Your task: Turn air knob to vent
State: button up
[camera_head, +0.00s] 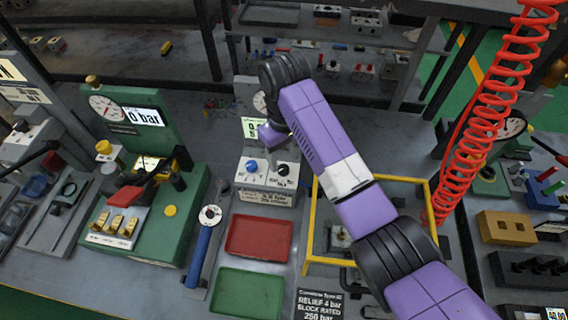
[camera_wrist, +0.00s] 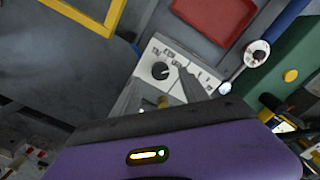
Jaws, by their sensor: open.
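A small white-topped control block (camera_head: 268,178) stands at mid-bench. It carries a blue knob (camera_head: 252,166) on the left and a black knob (camera_head: 284,169) on the right, with printed labels too small to read. I cannot tell which one is the air knob. My gripper (camera_head: 270,134) is above and behind the block, apart from both knobs. In the wrist view its fingers (camera_wrist: 160,96) are spread with nothing between them.
A gauge with a display (camera_head: 252,128) stands behind the block, partly covered by my arm. A red tray (camera_head: 259,236) and green tray (camera_head: 248,294) lie in front. A yellow frame (camera_head: 308,225) stands right, a green 0 bar station (camera_head: 150,200) left.

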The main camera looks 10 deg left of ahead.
aim_at(284, 169)
jog(key=shift+r, duration=1.85)
